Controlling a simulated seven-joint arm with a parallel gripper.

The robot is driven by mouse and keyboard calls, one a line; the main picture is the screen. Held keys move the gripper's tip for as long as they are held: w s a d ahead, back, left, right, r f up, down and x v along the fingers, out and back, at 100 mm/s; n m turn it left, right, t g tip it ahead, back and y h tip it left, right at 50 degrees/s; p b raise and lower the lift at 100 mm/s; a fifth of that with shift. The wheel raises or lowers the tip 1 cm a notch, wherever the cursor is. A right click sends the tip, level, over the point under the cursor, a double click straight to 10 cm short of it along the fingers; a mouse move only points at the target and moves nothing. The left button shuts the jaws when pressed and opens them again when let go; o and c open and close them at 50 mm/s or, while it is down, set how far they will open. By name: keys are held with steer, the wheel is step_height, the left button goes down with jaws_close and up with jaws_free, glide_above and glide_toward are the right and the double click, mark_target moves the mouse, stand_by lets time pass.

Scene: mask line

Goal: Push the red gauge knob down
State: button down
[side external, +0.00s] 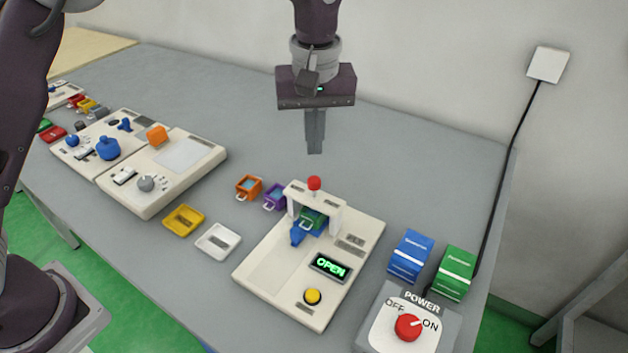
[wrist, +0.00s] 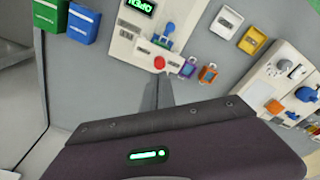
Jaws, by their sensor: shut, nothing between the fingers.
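The red gauge knob (side external: 314,183) stands on top of the white arch of the press unit (side external: 268,270). In the wrist view the red knob (wrist: 160,63) shows just beyond my fingertips. My gripper (side external: 314,152) is shut and empty, pointing down, above the knob with a gap between them. In the wrist view the gripper fingers (wrist: 160,100) are together. Under the arch sits a green piece (side external: 312,219) on a blue holder (side external: 298,236), partly hidden by the arch. The unit's display reads OPEN (side external: 330,267), and a yellow button (side external: 312,296) is at its front.
Orange (side external: 249,186) and purple (side external: 274,197) frames lie left of the arch. Yellow (side external: 184,220) and white (side external: 218,241) trays lie nearby. Blue (side external: 411,256) and green (side external: 455,272) boxes and a power switch (side external: 408,326), set to ON, stand right. The table behind the arch is clear.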

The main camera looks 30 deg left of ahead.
steer(key=shift+f, duration=0.1)
steer(key=shift+w+a+f, duration=0.1)
steer(key=shift+w+f, duration=0.05)
steer(key=shift+f, duration=1.6)
steer(key=shift+w+a+f, duration=0.1)
steer(key=shift+w+f, duration=0.05)
steer(key=shift+f, duration=2.4)
steer(key=shift+s+d+r, duration=0.3)
steer(key=shift+s+d, duration=0.2)
steer(key=shift+s, duration=0.1)
steer(key=shift+s+d+r, duration=0.25)
steer(key=shift+s+d, duration=0.2)
steer(key=shift+s, duration=0.15)
steer(key=shift+r, duration=0.1)
step_height(320, 180, up, 7)
glide_above(314, 180)
steer(key=s+d, duration=0.2)
steer(key=s, duration=0.1)
steer(key=shift+d, duration=0.2)
